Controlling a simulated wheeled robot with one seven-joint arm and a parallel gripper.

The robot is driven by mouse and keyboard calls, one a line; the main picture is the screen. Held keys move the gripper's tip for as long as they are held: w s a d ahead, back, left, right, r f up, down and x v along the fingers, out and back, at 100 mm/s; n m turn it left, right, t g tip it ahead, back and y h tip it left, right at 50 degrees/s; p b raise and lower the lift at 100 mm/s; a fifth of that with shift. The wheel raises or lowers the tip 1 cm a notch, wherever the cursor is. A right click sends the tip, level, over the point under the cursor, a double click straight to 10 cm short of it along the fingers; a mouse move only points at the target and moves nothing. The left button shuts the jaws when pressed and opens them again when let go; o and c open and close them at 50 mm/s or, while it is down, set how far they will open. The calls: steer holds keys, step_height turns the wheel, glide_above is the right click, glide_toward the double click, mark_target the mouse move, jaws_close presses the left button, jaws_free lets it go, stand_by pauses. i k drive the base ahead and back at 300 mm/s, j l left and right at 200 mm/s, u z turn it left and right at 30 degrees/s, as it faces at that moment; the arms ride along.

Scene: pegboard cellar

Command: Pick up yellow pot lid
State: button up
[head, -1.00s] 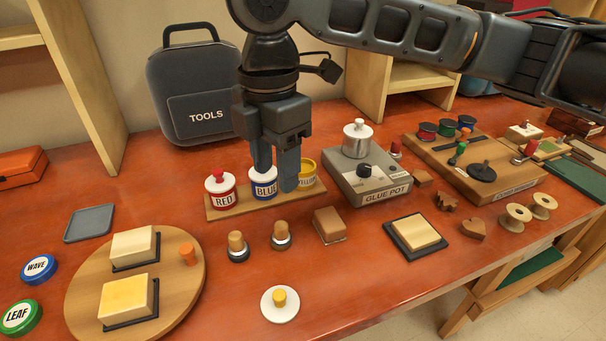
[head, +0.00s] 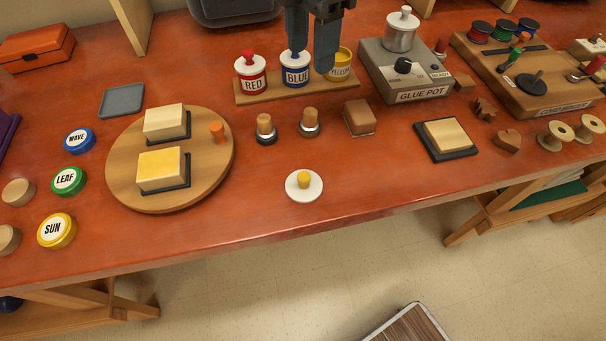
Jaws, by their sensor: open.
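The yellow pot lid (head: 304,186) is a white disc with a yellow knob, lying flat near the front edge of the red workbench. The yellow pot (head: 341,66) stands lidless at the right end of a wooden rack (head: 262,97), partly hidden by a finger. The red pot (head: 251,76) at the left end has its red-knobbed lid on. The blue pot also shows a blue knob.
Two wooden-handled stamps (head: 265,127) and a brown block (head: 358,118) stand between the rack and the lid. A round board (head: 205,185) with two pads lies left; a dark-edged pad (head: 447,139) lies right. The bench around the lid is clear.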

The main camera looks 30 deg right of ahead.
mark_target(303, 186)
steer(key=j+z, duration=0.35)
steer(key=j, duration=0.85)
steer(key=j+z, duration=0.3)
steer(key=j, duration=0.9)
